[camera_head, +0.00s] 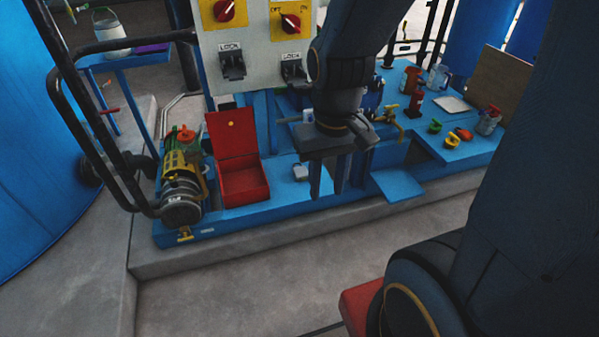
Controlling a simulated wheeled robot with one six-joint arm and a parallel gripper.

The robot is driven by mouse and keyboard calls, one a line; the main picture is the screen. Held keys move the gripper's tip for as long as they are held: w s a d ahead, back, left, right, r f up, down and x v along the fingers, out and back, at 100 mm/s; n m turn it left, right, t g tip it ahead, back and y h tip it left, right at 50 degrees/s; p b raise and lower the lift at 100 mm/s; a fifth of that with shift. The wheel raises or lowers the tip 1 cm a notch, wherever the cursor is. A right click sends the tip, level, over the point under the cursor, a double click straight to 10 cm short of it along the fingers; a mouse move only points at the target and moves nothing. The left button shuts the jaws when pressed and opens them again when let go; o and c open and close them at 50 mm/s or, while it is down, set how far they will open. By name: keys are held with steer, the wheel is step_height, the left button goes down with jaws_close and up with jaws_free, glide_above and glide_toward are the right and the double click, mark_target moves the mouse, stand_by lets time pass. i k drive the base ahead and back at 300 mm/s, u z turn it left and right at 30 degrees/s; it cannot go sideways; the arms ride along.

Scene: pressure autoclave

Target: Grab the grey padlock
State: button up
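A small light-grey object (301,172), which looks like the grey padlock, lies on the blue platform (380,212) just right of the open red box. It is too small to make out its shackle. My gripper (338,180) points down over the platform, to the right of the grey object and apart from it. Its dark fingers are spread with a gap between them, and I see nothing held. The fingers hide part of the platform behind them.
The red box (245,182) stands lid up beside a green and yellow pump (182,180). Above is a white panel (262,50) with red switches and dark hasps. A blue table (478,148) at right holds a yellow padlock (452,140) and other coloured items. The concrete floor in front is clear.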

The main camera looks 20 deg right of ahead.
mark_target(301, 173)
steer(key=k, duration=0.5)
steer(key=z, duration=1.45)
steer(key=i, duration=1.2)
steer(key=u, duration=1.5)
